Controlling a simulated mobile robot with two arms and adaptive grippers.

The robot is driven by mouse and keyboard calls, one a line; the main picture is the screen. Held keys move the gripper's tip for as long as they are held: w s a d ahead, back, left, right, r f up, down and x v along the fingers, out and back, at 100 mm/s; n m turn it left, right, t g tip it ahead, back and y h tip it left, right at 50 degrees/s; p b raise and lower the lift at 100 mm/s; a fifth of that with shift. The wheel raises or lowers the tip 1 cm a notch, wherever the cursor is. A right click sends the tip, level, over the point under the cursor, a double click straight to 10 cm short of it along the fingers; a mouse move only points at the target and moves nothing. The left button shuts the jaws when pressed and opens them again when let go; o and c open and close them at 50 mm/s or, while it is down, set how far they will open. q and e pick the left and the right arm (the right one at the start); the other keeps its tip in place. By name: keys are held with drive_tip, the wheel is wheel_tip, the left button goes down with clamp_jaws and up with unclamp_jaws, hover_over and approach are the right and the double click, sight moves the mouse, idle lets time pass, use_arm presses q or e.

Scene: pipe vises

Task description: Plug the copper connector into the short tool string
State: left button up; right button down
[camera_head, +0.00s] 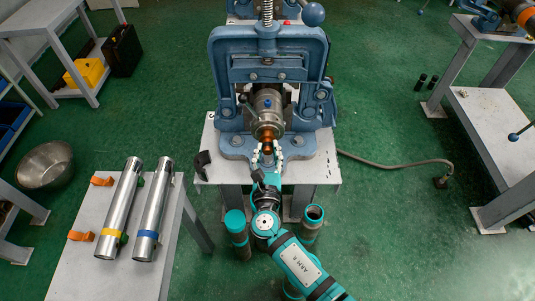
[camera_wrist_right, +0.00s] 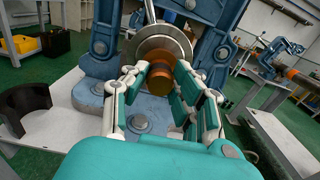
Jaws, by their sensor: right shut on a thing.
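The short tool string (camera_head: 266,104) is a steel cylinder clamped in the blue pipe vise (camera_head: 223,70), its round flanged end facing me. That flange (camera_wrist_right: 178,48) fills the middle of the right wrist view. The copper connector (camera_head: 267,135) is at the tool string's front end; it also shows in the wrist view (camera_wrist_right: 158,82). My right gripper (camera_head: 267,153) is shut on the connector, with a finger on each side of it. The connector lines up closely with the flange; how deep it sits is hidden. My left gripper is out of view.
The vise stands on a pale bench (camera_head: 317,172) with a black curved piece (camera_head: 202,164) at its left. Teal-topped pipes (camera_head: 236,221) stand in front. A left table (camera_head: 88,235) holds two steel tubes and orange blocks (camera_head: 102,181).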

drive_tip(key=shift+w, duration=0.15)
idle(0.5)
drive_tip(key=shift+w, duration=0.8)
drive_tip(key=shift+r, duration=0.1)
drive_tip(key=c, duration=1)
unclamp_jaws()
drive_tip(key=shift+w, duration=0.1)
drive_tip(key=s, duration=1.2)
drive_tip(key=shift+s, duration=0.15)
